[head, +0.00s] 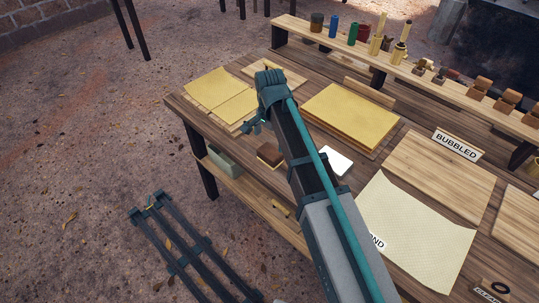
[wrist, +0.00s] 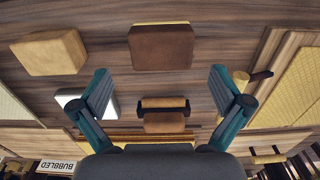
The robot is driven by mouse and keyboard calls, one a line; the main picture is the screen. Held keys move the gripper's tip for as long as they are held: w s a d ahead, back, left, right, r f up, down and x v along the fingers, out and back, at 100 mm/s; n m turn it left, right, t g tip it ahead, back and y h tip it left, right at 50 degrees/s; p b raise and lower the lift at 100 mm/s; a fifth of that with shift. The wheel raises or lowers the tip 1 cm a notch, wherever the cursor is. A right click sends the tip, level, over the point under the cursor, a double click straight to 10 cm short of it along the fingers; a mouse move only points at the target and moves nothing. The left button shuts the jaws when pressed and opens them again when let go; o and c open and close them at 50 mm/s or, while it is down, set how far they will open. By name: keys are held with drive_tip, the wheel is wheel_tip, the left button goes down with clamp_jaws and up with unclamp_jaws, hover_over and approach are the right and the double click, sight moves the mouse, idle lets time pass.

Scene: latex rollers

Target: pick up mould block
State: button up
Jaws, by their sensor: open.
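In the wrist view a dark brown block (wrist: 160,48) with a pale yellow edge lies flat on the wooden table, just beyond my fingertips. A tan block (wrist: 50,52) lies to its left. I cannot tell for sure which is the mould block. A brown block (head: 270,155) with a pale side also shows in the head view, near the table's front edge. My gripper (wrist: 160,72) is open and empty, its teal fingers spread wide above the table. In the head view my gripper (head: 256,123) is small and partly hidden by my arm.
A small brown piece with dark ends (wrist: 163,114) sits between my fingers in the wrist view. A white block (head: 333,161) is right of my arm. Yellow sheets (head: 350,115) lie behind. A raised shelf (head: 410,72) with bottles and wooden items runs along the back.

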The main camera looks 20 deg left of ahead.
sight(270, 151)
drive_tip(key=shift+w+f+p, duration=0.2)
drive_tip(key=shift+f+p, duration=1.15)
drive_tip(key=shift+f, duration=2.45)
drive_tip(key=c, duration=1)
